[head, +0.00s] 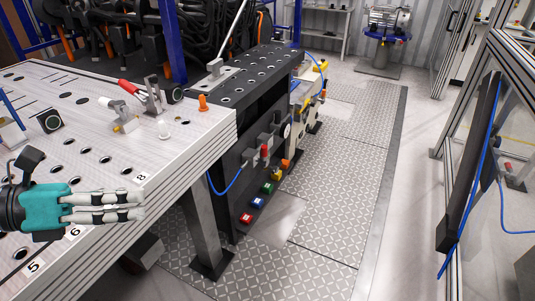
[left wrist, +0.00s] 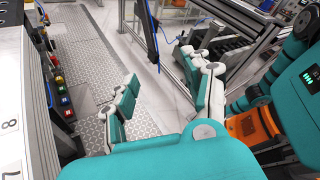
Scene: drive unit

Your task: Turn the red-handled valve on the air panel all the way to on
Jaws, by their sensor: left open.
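The air panel (head: 232,165) is the dark upright face at the end of the perforated bench, in the middle of the head view. A small red part (head: 264,150), seemingly the valve's red handle, stands out from it; its turn position is too small to tell. My left gripper (head: 143,205) is open and empty, over the near edge of the table, left of the panel and well apart from it. In the left wrist view its spread fingers (left wrist: 160,75) have only floor between them, and the panel is at the far left. My right gripper is out of view.
The slotted worktable (head: 70,170) carries a red-handled clamp (head: 130,88) and an orange peg (head: 203,103). Its corner and leg (head: 202,225) lie between my gripper and the panel. A blue hose (head: 232,182) hangs by the panel. The plated floor (head: 340,200) to the right is clear.

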